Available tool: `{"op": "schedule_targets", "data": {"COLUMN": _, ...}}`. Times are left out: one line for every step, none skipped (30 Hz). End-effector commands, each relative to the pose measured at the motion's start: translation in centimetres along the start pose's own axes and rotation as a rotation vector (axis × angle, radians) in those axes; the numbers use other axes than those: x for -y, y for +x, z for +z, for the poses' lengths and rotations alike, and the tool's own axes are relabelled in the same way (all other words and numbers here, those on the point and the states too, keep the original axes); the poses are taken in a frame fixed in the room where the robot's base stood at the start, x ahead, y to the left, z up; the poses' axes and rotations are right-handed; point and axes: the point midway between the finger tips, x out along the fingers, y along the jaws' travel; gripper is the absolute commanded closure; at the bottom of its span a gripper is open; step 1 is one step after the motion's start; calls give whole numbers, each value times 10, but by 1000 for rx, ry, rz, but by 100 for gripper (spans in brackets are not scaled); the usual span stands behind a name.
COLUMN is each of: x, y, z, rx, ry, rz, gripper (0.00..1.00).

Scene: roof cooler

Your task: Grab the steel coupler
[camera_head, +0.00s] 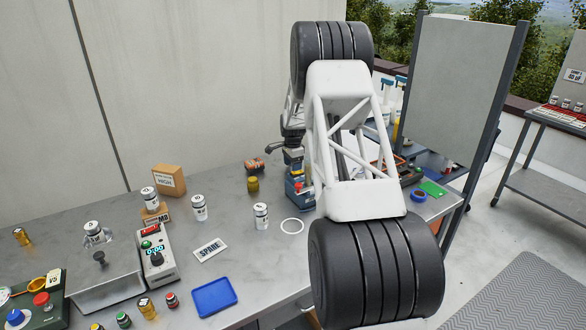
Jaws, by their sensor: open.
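My gripper (291,150) shows only in part, as a dark end piece behind my white arm, above a blue device (296,188) on the bench. Its fingers are small and partly hidden, and I see nothing held in it. I cannot tell for sure which piece is the steel coupler. A copper-coloured cylindrical piece (254,164) lies left of the gripper, and a short brass-coloured piece (253,184) stands just in front of it. My arm hides part of the bench to the right of the gripper.
White labelled cans (261,216) stand along the grey bench (245,275). A white ring (291,226), a SPARE plate (210,250), a blue tray (214,297) and a control box (155,256) lie nearer. A carton (169,180) stands by the wall, and a tall panel (456,85) rises at right.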

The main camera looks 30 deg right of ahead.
Motion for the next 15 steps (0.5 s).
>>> {"op": "schedule_targets", "data": {"x": 0, "y": 0, "z": 0, "rx": 0, "ry": 0, "rz": 0, "gripper": 32}}
{"op": "schedule_targets", "data": {"x": 0, "y": 0, "z": 0, "rx": 0, "ry": 0, "rz": 0, "gripper": 32}}
{"op": "schedule_targets", "data": {"x": 0, "y": 0, "z": 0, "rx": 0, "ry": 0, "rz": 0, "gripper": 34}}
{"op": "schedule_targets", "data": {"x": 0, "y": 0, "z": 0, "rx": 0, "ry": 0, "rz": 0, "gripper": 39}}
{"op": "schedule_targets", "data": {"x": 0, "y": 0, "z": 0, "rx": 0, "ry": 0, "rz": 0, "gripper": 43}}
{"op": "schedule_targets", "data": {"x": 0, "y": 0, "z": 0, "rx": 0, "ry": 0, "rz": 0, "gripper": 49}}
{"op": "schedule_targets", "data": {"x": 0, "y": 0, "z": 0, "rx": 0, "ry": 0, "rz": 0, "gripper": 54}}
{"op": "schedule_targets", "data": {"x": 0, "y": 0, "z": 0, "rx": 0, "ry": 0, "rz": 0, "gripper": 59}}
{"op": "schedule_targets", "data": {"x": 0, "y": 0, "z": 0, "rx": 0, "ry": 0, "rz": 0, "gripper": 65}}
{"op": "schedule_targets", "data": {"x": 0, "y": 0, "z": 0, "rx": 0, "ry": 0, "rz": 0, "gripper": 69}}
{"op": "schedule_targets", "data": {"x": 0, "y": 0, "z": 0, "rx": 0, "ry": 0, "rz": 0, "gripper": 74}}
{"op": "schedule_targets", "data": {"x": 0, "y": 0, "z": 0, "rx": 0, "ry": 0, "rz": 0, "gripper": 80}}
{"op": "schedule_targets", "data": {"x": 0, "y": 0, "z": 0, "rx": 0, "ry": 0, "rz": 0, "gripper": 85}}
{"op": "schedule_targets", "data": {"x": 0, "y": 0, "z": 0, "rx": 0, "ry": 0, "rz": 0, "gripper": 88}}
{"op": "schedule_targets", "data": {"x": 0, "y": 0, "z": 0, "rx": 0, "ry": 0, "rz": 0, "gripper": 88}}
